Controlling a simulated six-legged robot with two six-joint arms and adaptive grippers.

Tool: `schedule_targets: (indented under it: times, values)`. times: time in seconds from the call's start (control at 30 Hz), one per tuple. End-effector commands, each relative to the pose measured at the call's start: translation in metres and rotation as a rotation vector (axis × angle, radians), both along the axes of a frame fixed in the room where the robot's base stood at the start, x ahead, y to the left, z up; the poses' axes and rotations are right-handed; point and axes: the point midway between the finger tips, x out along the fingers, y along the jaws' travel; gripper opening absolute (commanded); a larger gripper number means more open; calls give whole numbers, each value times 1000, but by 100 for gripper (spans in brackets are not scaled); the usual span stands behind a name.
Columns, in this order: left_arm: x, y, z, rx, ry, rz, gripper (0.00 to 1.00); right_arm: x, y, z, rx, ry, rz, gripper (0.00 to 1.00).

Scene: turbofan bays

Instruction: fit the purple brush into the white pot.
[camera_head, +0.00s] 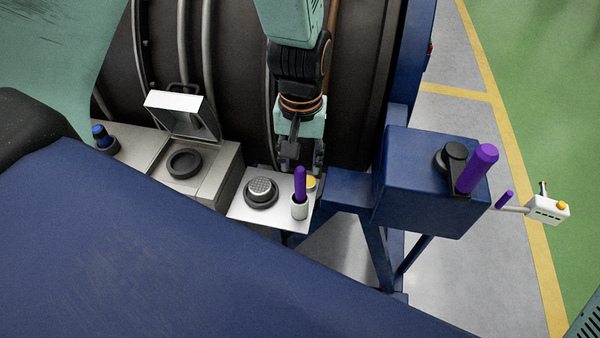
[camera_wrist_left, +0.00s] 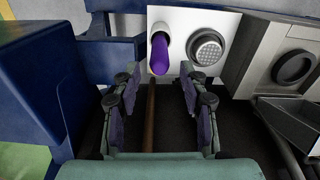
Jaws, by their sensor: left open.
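The purple brush (camera_head: 300,182) stands upright with its lower end inside the white pot (camera_head: 299,210), on a white shelf. In the left wrist view the brush (camera_wrist_left: 159,52) points toward the camera, and part of the pot (camera_wrist_left: 158,29) shows around its base. My left gripper (camera_head: 302,158) is open and empty, just behind and above the brush. In the wrist view its two fingers (camera_wrist_left: 158,90) stand wide apart, with the brush beyond their tips and apart from them. How deep the brush sits is hidden by the pot wall. My right gripper is not in view.
A blue box (camera_head: 420,190) with a thick purple handle (camera_head: 477,168) stands right. An open-lidded unit (camera_head: 184,165) stands left; the dark engine casing lies behind.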

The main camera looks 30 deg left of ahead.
Motion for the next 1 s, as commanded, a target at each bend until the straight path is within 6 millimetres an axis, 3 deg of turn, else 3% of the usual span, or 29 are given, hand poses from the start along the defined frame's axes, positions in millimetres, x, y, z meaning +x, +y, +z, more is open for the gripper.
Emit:
schedule_targets:
  times: [0.1, 0.3, 1.0]
  values:
    - [0, 0, 19, 1, -2, 0, 43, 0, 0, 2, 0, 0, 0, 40]
    - [0, 0, 32, 1, 1, -1, 43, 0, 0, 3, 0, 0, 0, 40]
    - [-1, 0, 33, 1, 1, -1, 43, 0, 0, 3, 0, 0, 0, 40]
